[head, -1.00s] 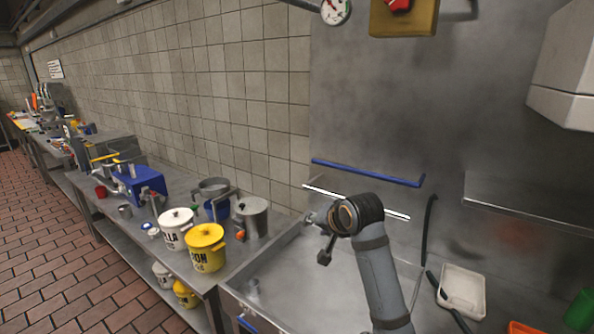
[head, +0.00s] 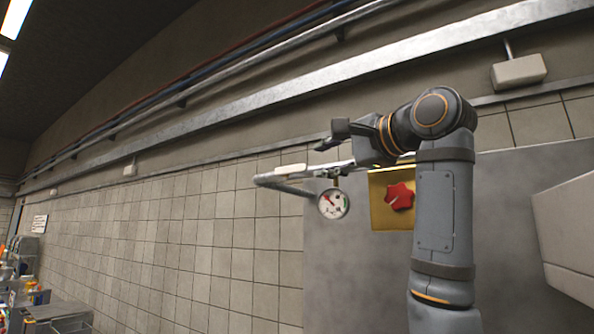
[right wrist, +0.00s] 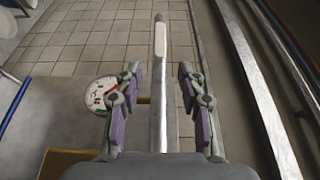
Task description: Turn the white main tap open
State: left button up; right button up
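The white main tap (head: 290,169) shows as a white-sleeved handle along the grey pipe by the wall, above and left of the gauge. In the right wrist view its white sleeve (right wrist: 160,40) lies at the far end of a metal bar running up the middle. My right gripper (head: 330,138) is open and empty, just above the pipe and right of the sleeve. In the right wrist view its fingers (right wrist: 159,75) stand apart on either side of the bar; I cannot tell whether they touch it. My left gripper is not in view.
A round gauge (head: 333,203) hangs below the pipe. A red star-shaped knob (head: 399,197) sits on a yellow plate (head: 379,214) behind my right arm. Long pipes and rails (head: 250,92) run along the upper wall. A white box (head: 580,228) is at the right.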

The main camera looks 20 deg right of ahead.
aim_at(300, 168)
jog(key=p+x, duration=0.4)
jog(key=x, duration=0.5)
jog(key=shift+w+a, duration=0.2)
jog(key=shift+w, duration=0.1)
grip_shut()
